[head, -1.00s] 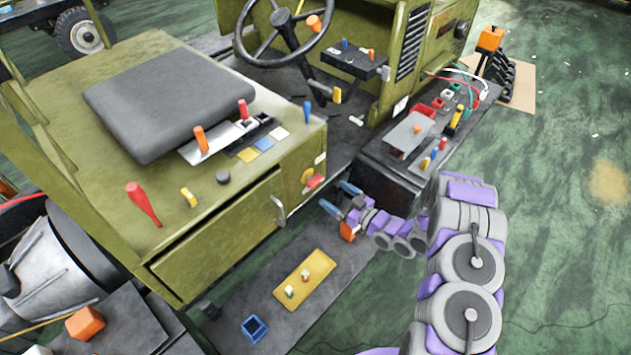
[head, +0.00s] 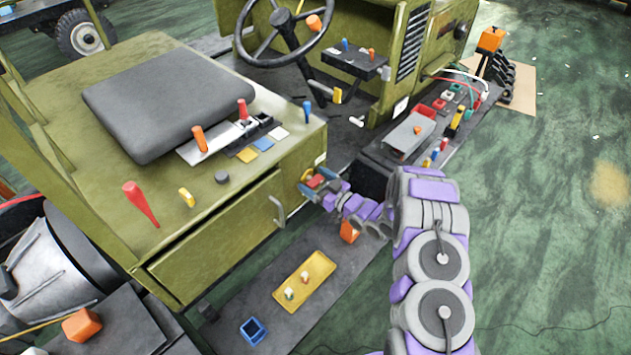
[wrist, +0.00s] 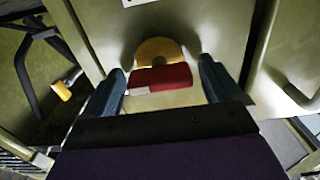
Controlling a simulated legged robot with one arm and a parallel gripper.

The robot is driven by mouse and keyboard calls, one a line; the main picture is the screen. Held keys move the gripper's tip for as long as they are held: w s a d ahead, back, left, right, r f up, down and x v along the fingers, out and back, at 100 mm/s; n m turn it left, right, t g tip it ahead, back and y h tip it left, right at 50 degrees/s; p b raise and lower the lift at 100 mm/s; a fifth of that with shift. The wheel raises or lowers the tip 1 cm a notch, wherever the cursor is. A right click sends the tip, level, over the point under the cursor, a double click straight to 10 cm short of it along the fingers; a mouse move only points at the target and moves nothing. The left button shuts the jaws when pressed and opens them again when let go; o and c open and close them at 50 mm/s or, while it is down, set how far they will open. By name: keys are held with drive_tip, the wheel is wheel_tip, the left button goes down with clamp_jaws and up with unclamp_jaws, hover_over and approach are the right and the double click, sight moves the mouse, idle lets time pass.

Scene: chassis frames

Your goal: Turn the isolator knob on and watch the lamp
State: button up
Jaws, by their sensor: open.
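The isolator knob is a red bar handle (wrist: 162,77) in front of a yellow round plate (wrist: 158,50) on the olive cabinet's end panel. In the wrist view the bar lies roughly level, with a pale mark near its left end. My gripper (wrist: 160,68) is open, with one finger on each side of the bar and a gap at both sides. In the head view my gripper (head: 318,183) is at the knob and partly covers it; the yellow plate (head: 306,175) shows beside it. I cannot tell which thing is the lamp.
A cabinet handle (head: 279,209) sticks out left of the knob; its curved bar is at right in the wrist view (wrist: 292,92). Below lie a yellow tray (head: 318,270), an orange block (head: 349,231) and a blue open box (head: 253,330). Green floor at right is clear.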

drive_tip(key=c, duration=1)
drive_tip(key=shift+o, duration=0.2)
drive_tip(key=shift+m+p, duration=0.35)
drive_tip(key=shift+m, duration=0.05)
drive_tip(key=m+p, duration=0.2)
drive_tip(key=m, duration=0.1)
drive_tip(key=m+p, duration=0.2)
drive_tip(key=m, duration=0.2)
drive_tip(key=shift+w+d, duration=0.15)
drive_tip(key=m, duration=0.3)
drive_tip(key=m+p, duration=0.1)
drive_tip(key=m, duration=0.1)
drive_tip(key=shift+f+m, duration=0.2)
drive_tip(key=shift+m, duration=0.2)
drive_tip(key=m, duration=0.2)
drive_tip(key=m+p, duration=0.1)
drive_tip(key=m, duration=0.1)
drive_tip(key=shift+w+d+f, duration=0.1)
drive_tip(key=shift+d+f, duration=0.05)
drive_tip(key=shift+m, duration=0.3)
